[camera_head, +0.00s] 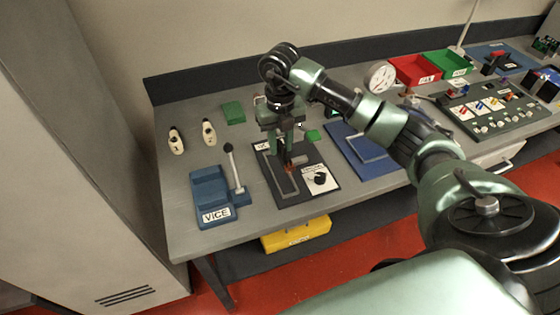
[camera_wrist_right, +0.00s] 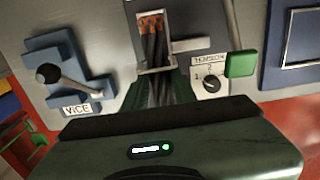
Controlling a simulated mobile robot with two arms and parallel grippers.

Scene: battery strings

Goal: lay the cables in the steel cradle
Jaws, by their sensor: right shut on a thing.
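The steel cradle (camera_head: 284,196) is a narrow grey rectangular frame on a black mat on the bench. Its frame also shows in the right wrist view (camera_wrist_right: 171,69). The cables (camera_wrist_right: 160,47) are a bundle of black strands with orange-copper ends, within the cradle's outline in that view. I cannot tell whether they rest in it or hang just above. My right gripper (camera_head: 283,160) points down over the cradle, shut on the cable bundle; its green fingers flank the strands in the wrist view. The gripper hides part of the cables. My left gripper is out of view.
A blue vice (camera_head: 208,190) with a lever stands left of the mat. A tension dial (camera_head: 319,180) sits right of the cradle, with a blue tray (camera_head: 345,158) beyond. Red (camera_head: 414,70) and green (camera_head: 447,63) bins and a switch panel (camera_head: 495,108) lie further right.

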